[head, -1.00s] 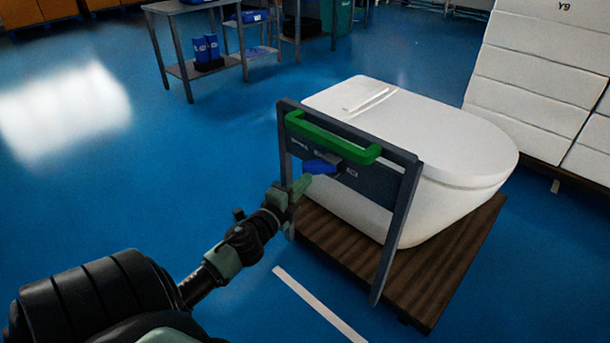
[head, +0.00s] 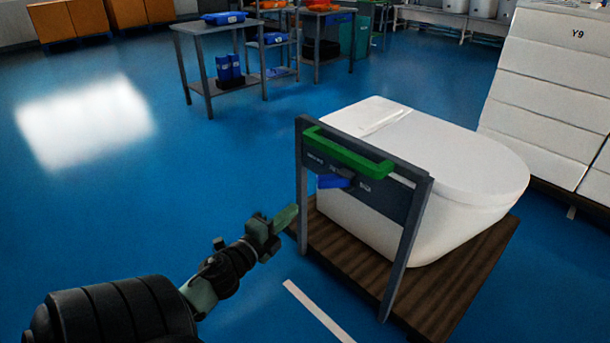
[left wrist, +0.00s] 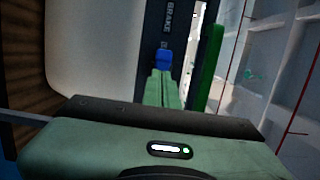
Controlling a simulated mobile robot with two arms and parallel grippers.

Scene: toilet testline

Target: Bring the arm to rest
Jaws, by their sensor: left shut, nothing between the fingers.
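My left gripper (head: 285,217) is shut and empty in the head view, to the left of and below the cart's handle panel, apart from it. The cart (head: 400,235) is a dark frame with a green handle bar (head: 348,152) and a blue brake lever (head: 333,181). In the left wrist view my shut left fingers (left wrist: 163,88) point toward the blue lever (left wrist: 164,58), beside the green bar (left wrist: 208,65) and the word BRAKE. My right gripper is not in view.
A white toilet (head: 440,165) sits on the cart's brown wooden platform (head: 470,270). White boxes (head: 545,85) are stacked at the right. A grey table (head: 215,30) stands at the back. The blue floor (head: 130,210) at the left is clear.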

